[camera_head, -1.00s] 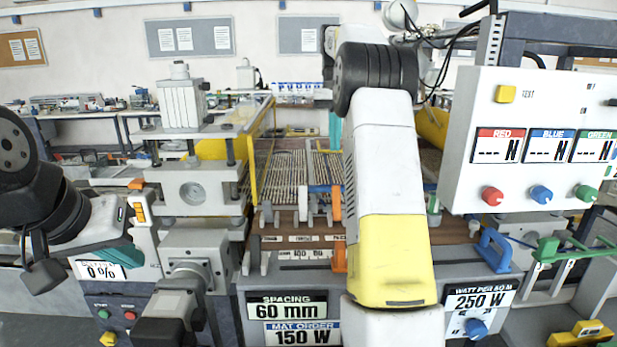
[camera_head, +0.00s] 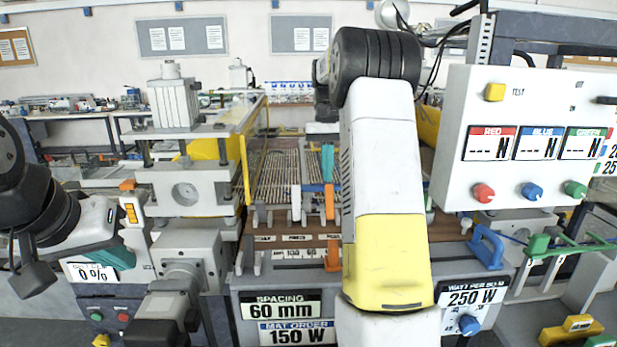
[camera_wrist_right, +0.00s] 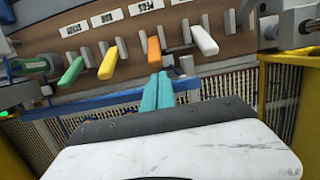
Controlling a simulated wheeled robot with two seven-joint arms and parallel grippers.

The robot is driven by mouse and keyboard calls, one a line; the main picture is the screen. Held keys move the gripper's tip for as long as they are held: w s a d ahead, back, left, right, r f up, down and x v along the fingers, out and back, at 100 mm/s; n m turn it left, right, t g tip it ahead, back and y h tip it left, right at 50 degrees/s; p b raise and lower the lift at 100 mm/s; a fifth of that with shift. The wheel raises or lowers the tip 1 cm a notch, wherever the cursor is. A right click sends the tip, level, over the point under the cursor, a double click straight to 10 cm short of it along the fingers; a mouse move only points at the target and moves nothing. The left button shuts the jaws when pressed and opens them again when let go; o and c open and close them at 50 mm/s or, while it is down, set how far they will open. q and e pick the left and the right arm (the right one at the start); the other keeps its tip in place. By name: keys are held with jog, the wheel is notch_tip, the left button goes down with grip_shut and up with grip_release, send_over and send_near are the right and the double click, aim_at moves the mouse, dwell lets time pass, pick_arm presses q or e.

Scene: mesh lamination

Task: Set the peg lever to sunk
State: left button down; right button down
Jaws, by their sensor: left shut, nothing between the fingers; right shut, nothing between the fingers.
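A row of levers shows in the right wrist view: green (camera_wrist_right: 70,73), yellow (camera_wrist_right: 108,63), orange (camera_wrist_right: 154,48) and white (camera_wrist_right: 204,40), on a brown panel (camera_wrist_right: 205,12). A label that seems to read PEGS (camera_wrist_right: 140,7) sits behind the row near the orange lever. I cannot tell for sure which lever it names. My right gripper (camera_wrist_right: 160,78) is shut and empty, its teal fingertips just short of the orange lever's free end; contact is unclear. It also shows in the head view (camera_head: 327,165). My left gripper (camera_head: 122,260) is shut and empty at the left, beside a 0 % display (camera_head: 92,272).
A blue bar (camera_wrist_right: 95,102) runs under the fingers in the wrist view. Yellow posts (camera_wrist_right: 285,90) stand on both sides. A white control box (camera_head: 545,130) with coloured knobs hangs at the right. A grey press unit (camera_head: 185,190) stands at the left.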

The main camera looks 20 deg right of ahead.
jog(key=shift+s+f, duration=0.15)
jog(key=shift+f, duration=0.7)
jog(key=shift+a+r, duration=0.1)
